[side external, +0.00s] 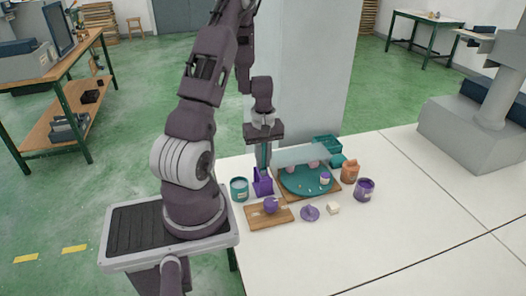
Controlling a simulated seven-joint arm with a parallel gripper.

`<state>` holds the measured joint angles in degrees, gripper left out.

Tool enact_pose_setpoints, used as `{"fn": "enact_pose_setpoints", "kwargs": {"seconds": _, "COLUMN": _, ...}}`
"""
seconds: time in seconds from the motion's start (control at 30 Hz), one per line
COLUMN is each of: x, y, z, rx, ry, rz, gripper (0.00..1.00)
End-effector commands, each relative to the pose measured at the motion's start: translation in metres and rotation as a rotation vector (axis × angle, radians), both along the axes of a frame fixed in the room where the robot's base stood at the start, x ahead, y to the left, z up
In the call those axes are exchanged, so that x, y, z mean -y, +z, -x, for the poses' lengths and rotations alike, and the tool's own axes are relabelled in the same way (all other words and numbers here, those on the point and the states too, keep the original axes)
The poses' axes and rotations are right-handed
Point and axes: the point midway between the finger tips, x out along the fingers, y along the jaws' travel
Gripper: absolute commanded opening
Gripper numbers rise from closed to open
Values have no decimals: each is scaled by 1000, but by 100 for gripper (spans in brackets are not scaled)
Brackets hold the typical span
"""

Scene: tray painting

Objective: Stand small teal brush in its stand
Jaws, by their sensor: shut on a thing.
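My gripper (264,145) is above the left part of the work table, pointing down. It is shut on a slim teal brush (263,157), which hangs roughly upright. A purple stand (263,186) is directly below, and the brush's lower end meets or overlaps its top in this view. I cannot tell whether the brush is inside the stand or just in front of or above it. The brush's upper end is hidden by the gripper.
A teal pot (239,190) stands close left of the stand. A teal round tray (300,187) with small items lies on a board to the right. A wooden board (281,218) with a purple object is in front. A purple jar (365,190) stands farther right. The front-right table is clear.

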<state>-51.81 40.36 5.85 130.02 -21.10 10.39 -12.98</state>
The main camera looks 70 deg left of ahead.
Motion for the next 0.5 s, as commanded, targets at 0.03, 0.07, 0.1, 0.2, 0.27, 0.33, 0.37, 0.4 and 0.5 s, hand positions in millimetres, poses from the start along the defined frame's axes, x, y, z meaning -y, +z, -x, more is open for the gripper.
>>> {"fn": "enact_pose_setpoints", "kwargs": {"seconds": 0.03, "x": 0, "y": -4, "z": 0, "rx": -1, "ry": 1, "rz": 2, "gripper": 0}}
{"fn": "enact_pose_setpoints", "kwargs": {"seconds": 0.07, "x": 0, "y": -6, "z": 1, "rx": -1, "ry": 1, "rz": 2, "gripper": 0}}
{"fn": "enact_pose_setpoints", "kwargs": {"seconds": 0.1, "x": 0, "y": -8, "z": 1, "rx": -1, "ry": 1, "rz": 1, "gripper": 0}}
{"fn": "enact_pose_setpoints", "kwargs": {"seconds": 0.2, "x": 0, "y": -12, "z": 0, "rx": 0, "ry": 1, "rz": 1, "gripper": 0}}
{"fn": "enact_pose_setpoints", "kwargs": {"seconds": 0.27, "x": 0, "y": -13, "z": 0, "rx": 0, "ry": 0, "rz": 1, "gripper": 0}}
{"fn": "enact_pose_setpoints", "kwargs": {"seconds": 0.33, "x": 0, "y": -13, "z": 0, "rx": 0, "ry": 0, "rz": 1, "gripper": 0}}
{"fn": "enact_pose_setpoints", "kwargs": {"seconds": 0.37, "x": 0, "y": -13, "z": 0, "rx": 0, "ry": 0, "rz": 1, "gripper": 0}}
{"fn": "enact_pose_setpoints", "kwargs": {"seconds": 0.4, "x": 0, "y": -13, "z": 0, "rx": 0, "ry": 0, "rz": 1, "gripper": 0}}
{"fn": "enact_pose_setpoints", "kwargs": {"seconds": 0.5, "x": 0, "y": -13, "z": 0, "rx": 0, "ry": 0, "rz": 1, "gripper": 0}}
